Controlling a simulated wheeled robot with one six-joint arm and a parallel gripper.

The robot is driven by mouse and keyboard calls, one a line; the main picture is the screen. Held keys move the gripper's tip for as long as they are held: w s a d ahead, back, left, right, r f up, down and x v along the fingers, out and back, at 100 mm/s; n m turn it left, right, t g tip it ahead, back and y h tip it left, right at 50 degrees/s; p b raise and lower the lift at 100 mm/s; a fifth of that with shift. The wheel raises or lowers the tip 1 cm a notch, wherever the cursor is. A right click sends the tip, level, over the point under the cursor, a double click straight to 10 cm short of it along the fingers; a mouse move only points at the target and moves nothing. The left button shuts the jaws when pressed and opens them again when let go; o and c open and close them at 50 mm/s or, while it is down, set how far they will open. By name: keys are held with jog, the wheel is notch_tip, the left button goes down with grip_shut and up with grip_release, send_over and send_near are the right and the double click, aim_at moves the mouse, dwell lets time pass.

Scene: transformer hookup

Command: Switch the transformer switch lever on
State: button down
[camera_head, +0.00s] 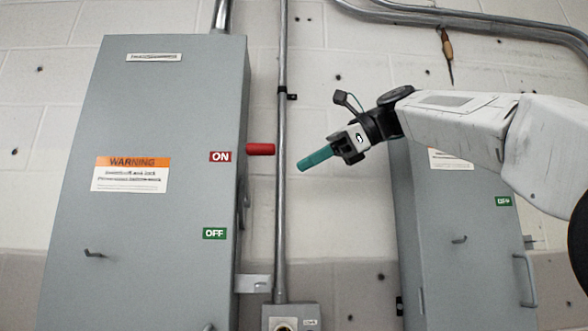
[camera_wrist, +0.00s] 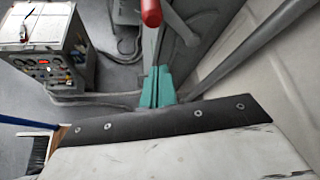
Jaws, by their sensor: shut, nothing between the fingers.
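The grey transformer box (camera_head: 150,220) stands at left in the head view, with a red ON label (camera_head: 220,156) above a green OFF label (camera_head: 214,233) on its right edge. The lever's red handle (camera_head: 260,149) sticks out from the box's right side, level with the ON label. My gripper (camera_head: 303,166) has teal fingers shut together and empty. It is to the right of the red handle, with a visible gap in this view. In the wrist view, the gripper (camera_wrist: 157,74) is low centre and the red handle (camera_wrist: 151,12) shows beyond its fingertips, on a grey lever arm.
A vertical conduit (camera_head: 282,200) runs between the box and my gripper in the picture. A second grey cabinet (camera_head: 460,270) stands at right, partly behind my arm. A tool with a wooden handle (camera_head: 447,46) hangs on the wall. A machine with gauges (camera_wrist: 45,55) shows in the wrist view.

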jog(key=shift+w+d+r, duration=0.15)
jog(key=shift+d+r, duration=0.45)
jog(key=shift+d, duration=0.35)
jog(key=shift+w+d+r, duration=0.1)
jog(key=shift+d+r, duration=0.45)
jog(key=shift+d, duration=0.4)
jog(key=w+d+f+n+h, duration=0.2)
jog(key=w+f+n, duration=0.1)
jog(key=w+f, duration=0.4)
jog(key=s+d+f+n+t+h, duration=0.1)
jog(key=s+d+f+n+h, duration=0.15)
jog(key=f, duration=0.55)
jog(key=s+d+f+n+h, duration=0.1)
jog(key=s+d+f+n, duration=0.15)
jog(key=f, duration=0.55)
jog(key=s+d+f+n+h, duration=0.2)
jog(key=s+d+f, duration=0.2)
jog(key=s+f, duration=0.6)
jog(key=s+d+f+n+g+h, duration=0.1)
jog(key=s+d+f, duration=0.3)
jog(key=s+f, duration=0.6)
jog(key=s+d+f+n+h, duration=0.3)
jog(key=s+d+f+n, duration=0.1)
jog(key=s+f, duration=0.6)
jog(key=shift+s+f+g+h, duration=0.3)
jog(key=shift+s+h, duration=0.05)
jog(key=shift+s, duration=0.1)
jog(key=shift+d, duration=0.1)
